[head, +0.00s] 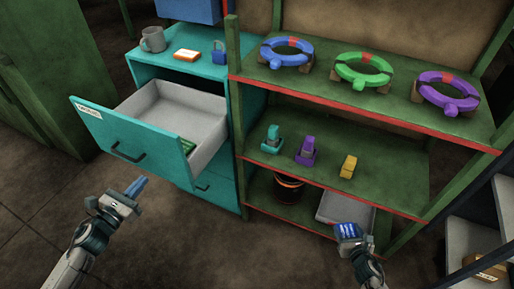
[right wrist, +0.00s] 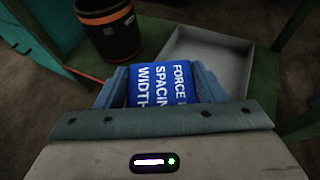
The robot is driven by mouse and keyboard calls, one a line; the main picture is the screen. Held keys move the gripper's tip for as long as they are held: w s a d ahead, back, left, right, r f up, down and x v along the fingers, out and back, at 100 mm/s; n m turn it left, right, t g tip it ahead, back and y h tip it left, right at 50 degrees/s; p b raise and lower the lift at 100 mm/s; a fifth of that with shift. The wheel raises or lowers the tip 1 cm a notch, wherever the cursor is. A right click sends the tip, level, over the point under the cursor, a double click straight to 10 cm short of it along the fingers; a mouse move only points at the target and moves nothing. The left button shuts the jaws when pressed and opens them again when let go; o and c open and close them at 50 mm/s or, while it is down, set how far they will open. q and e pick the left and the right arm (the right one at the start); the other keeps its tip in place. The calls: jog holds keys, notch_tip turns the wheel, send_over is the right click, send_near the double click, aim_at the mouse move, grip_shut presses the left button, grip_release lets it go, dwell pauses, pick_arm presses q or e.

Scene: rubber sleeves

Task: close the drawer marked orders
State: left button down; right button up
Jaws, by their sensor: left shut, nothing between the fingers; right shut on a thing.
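The teal drawer (head: 130,137) at the left is pulled far out of its cabinet (head: 212,125). Its front bears a white label (head: 88,107), too small to read surely, and a dark handle (head: 127,154). My left gripper (head: 138,186) is shut and empty, below and in front of the drawer front, apart from the handle. My right gripper (head: 347,231) is shut on a blue block with white lettering (right wrist: 160,85), in front of the shelf; the right wrist view shows the block between both fingers.
A green shelf (head: 400,178) on the right holds rings and small parts, with a black bucket (head: 288,190) and grey tray (head: 330,210) below. Floor before the drawer is clear.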

aim_at(159, 163)
pick_arm(q)
jog(key=p+x, duration=0.1)
jog(key=x, duration=0.1)
jog(key=p+x, duration=0.1)
jog(key=x, duration=0.1)
jog(key=shift+w+d+r, duration=0.15)
jog(key=shift+w+r, duration=0.05)
jog(key=shift+w, duration=0.15)
pick_arm(e)
notch_tip(159, 163, up, 3)
jog(key=shift+f, duration=0.1)
pick_arm(q)
jog(key=shift+w+d+f+p, duration=0.2)
jog(key=shift+w+d+p, duration=0.15)
jog(key=shift+w, duration=0.25)
pick_arm(e)
jog(key=shift+r, duration=0.25)
pick_arm(q)
jog(key=shift+w, duration=0.1)
